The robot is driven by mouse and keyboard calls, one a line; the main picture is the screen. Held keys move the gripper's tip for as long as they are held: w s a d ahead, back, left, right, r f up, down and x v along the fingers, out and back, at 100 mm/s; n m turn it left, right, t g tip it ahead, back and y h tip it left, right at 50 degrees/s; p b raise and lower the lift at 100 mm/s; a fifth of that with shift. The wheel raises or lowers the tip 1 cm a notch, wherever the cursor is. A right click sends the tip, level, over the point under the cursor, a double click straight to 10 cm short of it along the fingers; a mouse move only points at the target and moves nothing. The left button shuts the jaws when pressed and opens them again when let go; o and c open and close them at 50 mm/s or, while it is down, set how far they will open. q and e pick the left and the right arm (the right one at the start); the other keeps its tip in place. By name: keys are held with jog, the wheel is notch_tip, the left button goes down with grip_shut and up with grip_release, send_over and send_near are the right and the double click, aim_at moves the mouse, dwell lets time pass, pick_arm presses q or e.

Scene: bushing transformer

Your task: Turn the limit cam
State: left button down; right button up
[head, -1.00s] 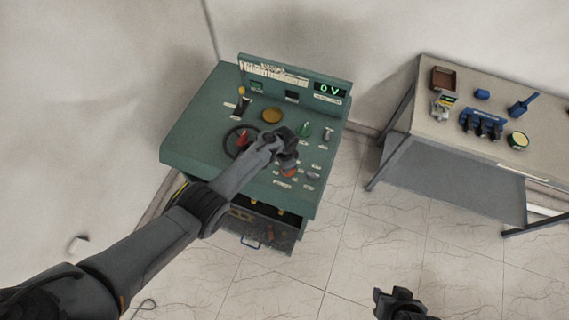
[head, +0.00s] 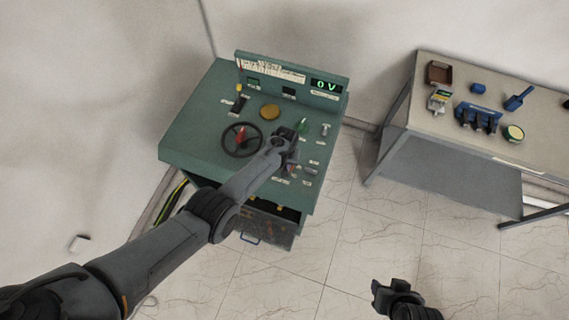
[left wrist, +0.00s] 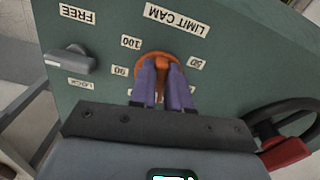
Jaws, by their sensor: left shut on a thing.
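The orange limit cam knob (left wrist: 157,60) is on the green console panel (left wrist: 240,50), under an upside-down LIMIT CAM label (left wrist: 176,20) with marks such as 100, 90 and 50 around it. My left gripper (left wrist: 163,92) is shut on the knob, one purple finger on each side; the fingers hide part of it. In the head view my left gripper (head: 288,160) covers the knob. My right gripper (head: 388,298) is at the lower edge, away from the console, and its jaws are too unclear to read.
A grey FREE/LOCK lever (left wrist: 72,60) is beside the knob. A black handwheel (head: 228,147) with a red handle, a yellow disc (head: 269,112) and a green knob (head: 303,126) are close to my left arm. The display (head: 326,86) reads 0 V. A side table (head: 400,150) stands right.

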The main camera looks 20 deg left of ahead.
pick_arm(q)
jog(key=shift+d+f+n, duration=0.1)
jog(key=shift+d+n, duration=0.05)
jog(key=shift+n, duration=1.45)
jog(key=c, duration=1.1)
grip_release()
jog(key=shift+w, duration=0.1)
jog(key=shift+r, duration=0.55)
jog(key=shift+r+p, duration=1.45)
jog(key=shift+r, duration=3.45)
